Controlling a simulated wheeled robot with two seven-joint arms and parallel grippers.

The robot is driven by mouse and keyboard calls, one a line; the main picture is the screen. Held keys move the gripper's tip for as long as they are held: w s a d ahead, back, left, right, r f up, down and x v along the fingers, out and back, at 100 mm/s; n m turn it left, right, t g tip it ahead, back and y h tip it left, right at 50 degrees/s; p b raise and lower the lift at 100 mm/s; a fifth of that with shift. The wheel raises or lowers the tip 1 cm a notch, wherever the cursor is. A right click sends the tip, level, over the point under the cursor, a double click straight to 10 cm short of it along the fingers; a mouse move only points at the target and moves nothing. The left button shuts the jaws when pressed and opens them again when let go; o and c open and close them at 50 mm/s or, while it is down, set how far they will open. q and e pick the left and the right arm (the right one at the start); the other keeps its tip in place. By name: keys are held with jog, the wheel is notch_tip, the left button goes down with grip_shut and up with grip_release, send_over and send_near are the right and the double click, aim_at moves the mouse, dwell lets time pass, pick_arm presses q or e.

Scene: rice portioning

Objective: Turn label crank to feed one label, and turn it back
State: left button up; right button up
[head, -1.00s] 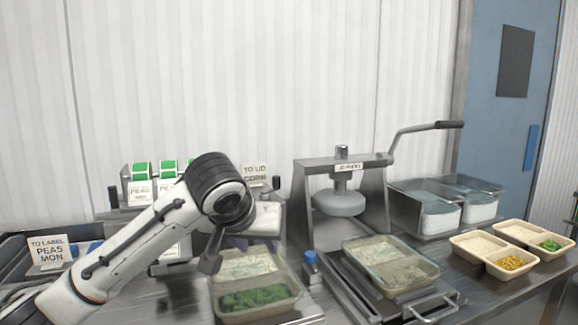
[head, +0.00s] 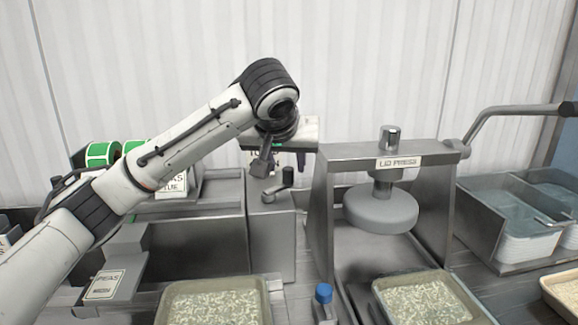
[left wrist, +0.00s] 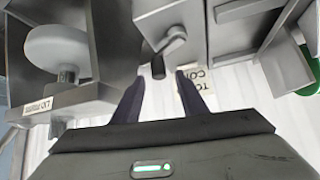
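The label crank (head: 285,190) is a small grey arm with an upright dark knob, on the grey label machine (head: 220,230) left of the lid press. In the left wrist view the crank (left wrist: 170,45) and its dark knob (left wrist: 158,67) lie ahead, near the middle. My left gripper (left wrist: 158,80) is open, its two dark fingers apart. The knob shows between the fingertips, with no clear contact visible. In the head view the left gripper (head: 282,158) hangs above the crank, partly hidden by its own wrist. My right gripper is out of view.
The lid press (head: 395,163) stands close to the right. Green label rolls (head: 102,154) sit behind my left arm. A PEAS label (head: 104,285) lies on the machine's front.

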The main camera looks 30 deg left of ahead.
aim_at(288, 169)
pick_arm(q)
jog(key=shift+x, duration=2.25)
jog(key=shift+r, duration=0.1)
grip_shut()
